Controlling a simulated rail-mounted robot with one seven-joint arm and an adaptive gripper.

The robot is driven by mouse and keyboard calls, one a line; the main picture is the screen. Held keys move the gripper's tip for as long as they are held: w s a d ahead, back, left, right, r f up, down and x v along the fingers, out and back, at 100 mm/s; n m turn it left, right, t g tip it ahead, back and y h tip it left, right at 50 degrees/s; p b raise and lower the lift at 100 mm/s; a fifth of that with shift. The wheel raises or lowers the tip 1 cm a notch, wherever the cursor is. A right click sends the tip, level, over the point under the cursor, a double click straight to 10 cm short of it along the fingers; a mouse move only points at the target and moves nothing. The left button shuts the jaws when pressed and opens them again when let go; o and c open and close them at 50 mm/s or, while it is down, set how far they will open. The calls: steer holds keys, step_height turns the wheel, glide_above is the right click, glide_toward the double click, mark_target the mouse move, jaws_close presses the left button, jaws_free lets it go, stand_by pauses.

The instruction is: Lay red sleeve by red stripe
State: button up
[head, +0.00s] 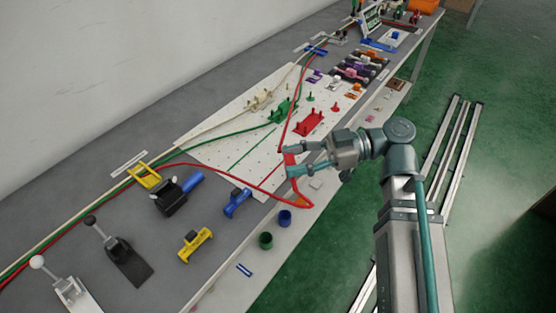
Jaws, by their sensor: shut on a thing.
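The red sleeve (245,178) is a long, thin line that comes from the lower left, crosses the white pegboard and bends into a loop at the board's near edge. From there it passes through my gripper (291,160) and runs up to the far end of the board. My gripper is shut on the red sleeve above the board's near right edge, its fingers pointing left. A red pegged holder (309,122) sits on the board just beyond my gripper.
A green line (240,129) runs through a green pegged holder (284,111), and a cream line lies beside it. Blue and green cups (285,217), a yellow bracket (195,244) and lever fixtures (122,252) stand on the near table. The wall is left, open floor right.

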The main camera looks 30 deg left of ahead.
mark_target(281, 168)
steer(key=w+a+f, duration=0.6)
steer(key=w, duration=0.1)
steer(key=shift+a+f, duration=0.15)
steer(key=shift+f, duration=0.15)
steer(key=shift+w+a+f, duration=0.25)
steer(key=shift+w+f, duration=0.05)
steer(key=shift+f, duration=0.15)
steer(key=shift+w+a+f, duration=0.2)
steer(key=shift+w+f, duration=0.05)
steer(key=shift+f, duration=1.8)
steer(key=shift+f+b, duration=0.3)
steer(key=shift+b, duration=0.05)
steer(key=o, duration=1)
steer(key=shift+r, duration=0.2)
